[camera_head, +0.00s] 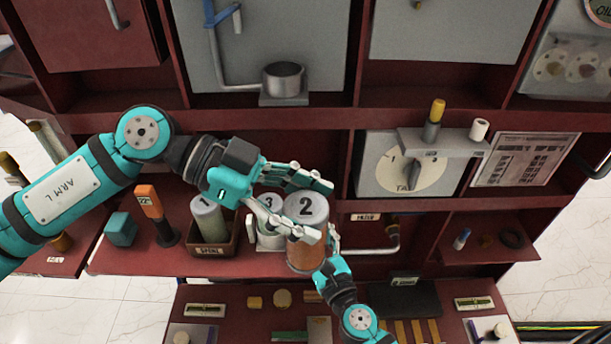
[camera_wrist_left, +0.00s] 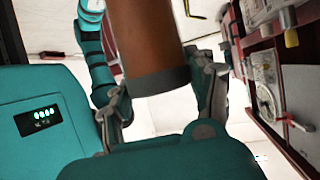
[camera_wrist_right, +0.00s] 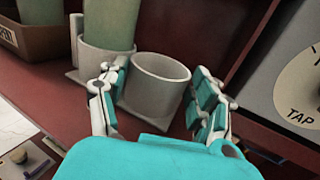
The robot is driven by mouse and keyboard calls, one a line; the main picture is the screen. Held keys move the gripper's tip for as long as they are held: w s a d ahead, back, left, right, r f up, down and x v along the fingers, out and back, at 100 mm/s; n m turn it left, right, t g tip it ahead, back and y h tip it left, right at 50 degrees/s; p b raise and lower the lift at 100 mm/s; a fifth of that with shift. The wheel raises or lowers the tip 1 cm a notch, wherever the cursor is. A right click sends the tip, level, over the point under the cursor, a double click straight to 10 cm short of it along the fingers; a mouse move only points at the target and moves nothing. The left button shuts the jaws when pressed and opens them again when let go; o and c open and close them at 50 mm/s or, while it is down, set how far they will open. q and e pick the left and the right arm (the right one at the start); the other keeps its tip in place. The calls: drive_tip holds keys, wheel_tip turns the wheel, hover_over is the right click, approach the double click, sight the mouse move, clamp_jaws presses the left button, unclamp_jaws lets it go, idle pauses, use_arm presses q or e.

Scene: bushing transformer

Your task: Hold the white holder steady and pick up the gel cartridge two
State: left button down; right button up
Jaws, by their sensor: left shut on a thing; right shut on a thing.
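Gel cartridge two (camera_head: 305,255) is a brown-orange cylinder with a grey cap marked 2. My left gripper (camera_head: 318,211) is shut on it near the cap, and the left wrist view shows the cartridge (camera_wrist_left: 147,40) between the fingers. The white holder (camera_head: 268,240) stands on the red shelf, partly hidden behind the cartridge. In the right wrist view, the holder's right cup (camera_wrist_right: 160,82) is empty, and its left cup holds a green cartridge. My right gripper (camera_wrist_right: 160,105) is shut on the holder, its fingers on both sides of the empty cup. Cartridge two is out of the holder.
A brown bin (camera_head: 214,247) with cartridge 1 (camera_head: 208,217) stands left of the holder. Cartridge 3 (camera_head: 268,203) is in the holder. An orange-topped tool (camera_head: 148,203) and a teal cube (camera_head: 121,229) are further left. A pipe (camera_head: 375,250) and a TAP dial panel (camera_head: 408,172) are right.

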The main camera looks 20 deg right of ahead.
use_arm(q)
drive_tip(key=shift+s+a, duration=0.2)
drive_tip(key=shift+s, duration=0.6)
use_arm(e)
drive_tip(key=o, duration=1.3)
drive_tip(key=shift+s, duration=0.1)
drive_tip(key=s, duration=0.4)
drive_tip(key=s+d, duration=0.1)
drive_tip(key=s, duration=0.6)
drive_tip(key=shift+s+d, duration=0.15)
drive_tip(key=shift+s, duration=0.25)
